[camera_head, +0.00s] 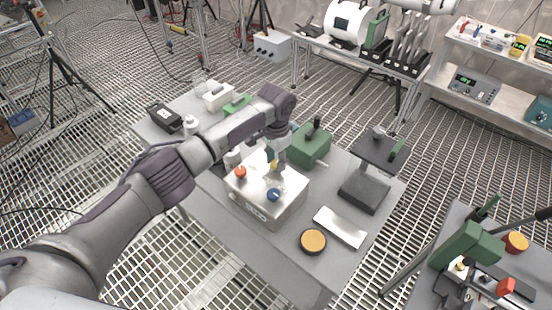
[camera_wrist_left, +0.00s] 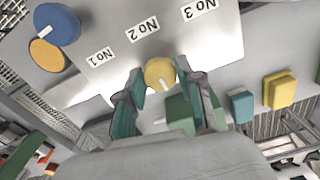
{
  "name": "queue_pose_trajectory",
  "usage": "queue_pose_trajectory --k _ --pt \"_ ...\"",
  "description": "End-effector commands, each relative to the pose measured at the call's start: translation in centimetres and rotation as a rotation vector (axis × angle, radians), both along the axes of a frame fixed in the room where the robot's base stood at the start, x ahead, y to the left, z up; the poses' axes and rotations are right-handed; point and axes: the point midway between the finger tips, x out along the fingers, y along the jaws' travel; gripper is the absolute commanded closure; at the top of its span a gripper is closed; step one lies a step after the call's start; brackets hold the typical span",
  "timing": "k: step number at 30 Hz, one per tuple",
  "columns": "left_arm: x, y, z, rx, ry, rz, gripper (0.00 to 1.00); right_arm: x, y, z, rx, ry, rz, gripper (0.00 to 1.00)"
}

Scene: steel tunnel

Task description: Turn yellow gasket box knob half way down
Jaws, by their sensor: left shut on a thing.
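A pale metal box (camera_head: 252,205) with a red knob (camera_head: 240,172), a yellow knob (camera_head: 274,164) and a blue knob (camera_head: 273,195) on top stands on the grey table. My left gripper (camera_head: 280,157) reaches down from above onto the yellow knob. In the left wrist view the yellow knob (camera_wrist_left: 160,73) sits by the label No 2, between the tips of my left gripper (camera_wrist_left: 162,88), which is shut on it. A white pointer mark on the knob points toward the bottom of that view. The blue knob (camera_wrist_left: 57,24) is near label No 1. My right gripper is not in view.
A green box (camera_head: 310,146) stands just behind the metal box, and a dark grey stand (camera_head: 365,192) is to its right. A white plate (camera_head: 340,227) and an orange-topped round disc (camera_head: 313,241) lie in front right. White bottles stand left, close under my forearm.

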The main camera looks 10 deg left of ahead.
Motion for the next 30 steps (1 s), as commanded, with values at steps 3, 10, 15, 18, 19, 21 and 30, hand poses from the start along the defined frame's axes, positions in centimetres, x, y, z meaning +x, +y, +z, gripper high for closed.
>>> queue_pose_trajectory --k 3,10,15,18,19,21,30 --pt "0.06 -0.06 0.12 -0.001 -0.003 -0.112 0.98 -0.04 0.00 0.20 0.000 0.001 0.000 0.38" --pt "0.06 -0.12 0.12 -0.003 -0.003 -0.331 0.98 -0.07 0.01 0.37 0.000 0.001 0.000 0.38" --pt "0.09 -0.10 0.13 -0.002 -0.003 -0.493 0.98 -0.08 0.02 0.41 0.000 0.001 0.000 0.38" --pt "0.08 -0.10 0.12 -0.002 -0.003 -0.587 0.98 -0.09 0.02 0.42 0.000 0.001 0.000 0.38" --pt "0.08 -0.10 0.12 -0.002 -0.003 -0.616 0.98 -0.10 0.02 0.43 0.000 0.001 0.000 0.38" --pt "0.09 -0.10 0.11 -0.002 -0.003 -0.682 0.98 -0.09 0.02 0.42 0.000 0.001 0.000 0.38" --pt "0.09 -0.14 0.09 -0.002 -0.005 -0.967 0.98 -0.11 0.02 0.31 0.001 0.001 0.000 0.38"
